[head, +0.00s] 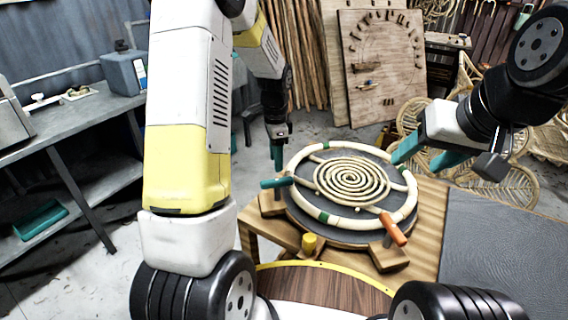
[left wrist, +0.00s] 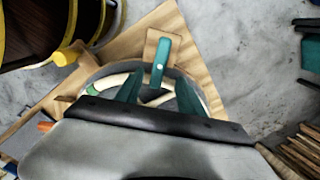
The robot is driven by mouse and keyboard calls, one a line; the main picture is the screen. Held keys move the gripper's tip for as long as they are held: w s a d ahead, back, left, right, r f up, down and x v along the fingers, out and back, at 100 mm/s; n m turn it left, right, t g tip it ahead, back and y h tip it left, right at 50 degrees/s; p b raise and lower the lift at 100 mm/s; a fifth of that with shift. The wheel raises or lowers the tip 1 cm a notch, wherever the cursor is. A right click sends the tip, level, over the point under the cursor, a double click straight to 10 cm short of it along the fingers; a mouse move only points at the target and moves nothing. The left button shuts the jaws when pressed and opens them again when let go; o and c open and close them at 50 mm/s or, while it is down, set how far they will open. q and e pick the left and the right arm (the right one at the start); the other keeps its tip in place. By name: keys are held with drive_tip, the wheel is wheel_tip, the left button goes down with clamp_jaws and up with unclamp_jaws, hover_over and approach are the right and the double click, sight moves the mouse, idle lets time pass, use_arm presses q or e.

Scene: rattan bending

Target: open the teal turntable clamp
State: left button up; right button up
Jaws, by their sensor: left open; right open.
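The teal turntable clamp (head: 277,183) has a teal handle sticking out over the left edge of the round dark turntable (head: 312,217), on a small wooden block. In the left wrist view the teal handle (left wrist: 161,55) stands ahead of my open left gripper (left wrist: 157,95), roughly in line with the gap between its fingers. My left gripper also shows in the head view (head: 278,157), pointing down behind the handle and apart from it. My right gripper (head: 422,158) is open and empty at the turntable's right side. The turntable carries a pale rattan ring (head: 301,207) around a rattan spiral (head: 352,181).
An orange clamp handle (head: 392,230) is at the turntable's front right, and a yellow knob (head: 309,241) at its front left. A dark mat (head: 500,240) lies to the right. A grey bench (head: 70,127) stands at the left; rattan chairs are behind my right gripper.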

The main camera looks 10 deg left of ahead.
sight(277, 179)
use_arm(q)
wheel_tip(277, 179, down, 8)
drive_tip(key=shift+r, duration=0.2)
clamp_jaws()
